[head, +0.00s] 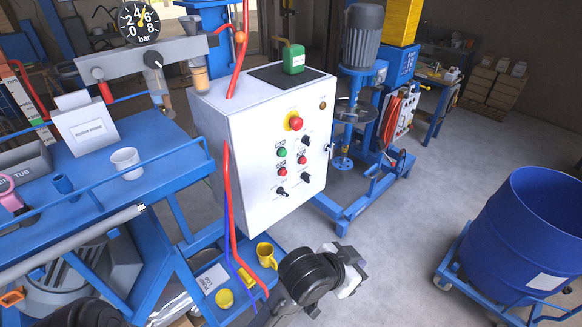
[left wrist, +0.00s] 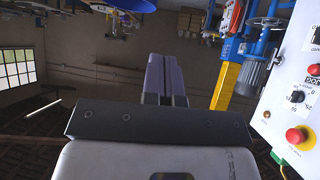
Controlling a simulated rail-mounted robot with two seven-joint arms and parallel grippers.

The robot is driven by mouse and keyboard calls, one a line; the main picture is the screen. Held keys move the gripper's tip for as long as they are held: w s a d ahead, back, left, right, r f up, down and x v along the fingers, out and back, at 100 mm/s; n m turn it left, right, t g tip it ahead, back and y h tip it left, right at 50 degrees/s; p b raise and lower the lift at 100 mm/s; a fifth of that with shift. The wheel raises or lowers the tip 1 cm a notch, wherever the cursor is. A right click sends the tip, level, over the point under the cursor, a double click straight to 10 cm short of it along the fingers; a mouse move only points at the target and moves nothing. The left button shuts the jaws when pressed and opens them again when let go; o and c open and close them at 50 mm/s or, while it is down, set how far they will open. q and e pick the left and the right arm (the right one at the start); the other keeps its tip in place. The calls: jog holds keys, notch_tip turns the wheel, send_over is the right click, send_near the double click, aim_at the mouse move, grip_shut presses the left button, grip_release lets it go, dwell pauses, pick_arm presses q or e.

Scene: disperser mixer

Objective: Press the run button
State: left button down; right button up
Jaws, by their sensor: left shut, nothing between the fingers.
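The white control cabinet (head: 262,170) stands in the middle of the head view. Its front panel has a green button (head: 282,152), with a red button (head: 283,172) below it. The labels are too small to read, so I cannot tell for sure which is the run button. A red emergency stop (head: 295,123) on yellow sits above; it also shows in the left wrist view (left wrist: 297,136). My left gripper (head: 358,276) is low, right of and below the cabinet, apart from the panel. Its fingers (left wrist: 166,80) are shut and empty. My right gripper is not in view.
Black knobs (head: 306,140) sit beside the buttons. Red hoses (head: 229,200) hang along the cabinet's left edge. A blue bench (head: 160,170) stands left, the mixer (head: 360,75) behind, and a blue drum (head: 525,235) right.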

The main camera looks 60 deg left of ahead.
pick_arm(q)
jog(key=w+a+r+n+t+h+b, duration=0.1)
jog(key=w+a+r+n+t+b, duration=0.15)
jog(key=w+r+n+t, duration=0.55)
jog(key=w+a+r+n+t+h+b, duration=0.1)
jog(key=w+a+r+n+t+b, duration=0.3)
jog(key=w+r, duration=0.7)
jog(key=s+a+f+n+g+y+p, duration=0.1)
jog(key=a+f+n+g+y, duration=0.3)
jog(key=n+y, duration=0.8)
jog(key=a+f+n+g+y, duration=0.2)
jog(key=a+n+g+y, duration=0.4)
jog(key=n+y, duration=0.6)
jog(key=s+a+f+n+g+h, duration=0.4)
jog(key=s+f+n+g, duration=0.5)
jog(key=n+g, duration=0.7)
jog(key=f+n, duration=0.1)
jog(key=n, duration=0.3)
jog(key=shift+s+a, duration=0.35)
jog(key=shift+a, duration=0.05)
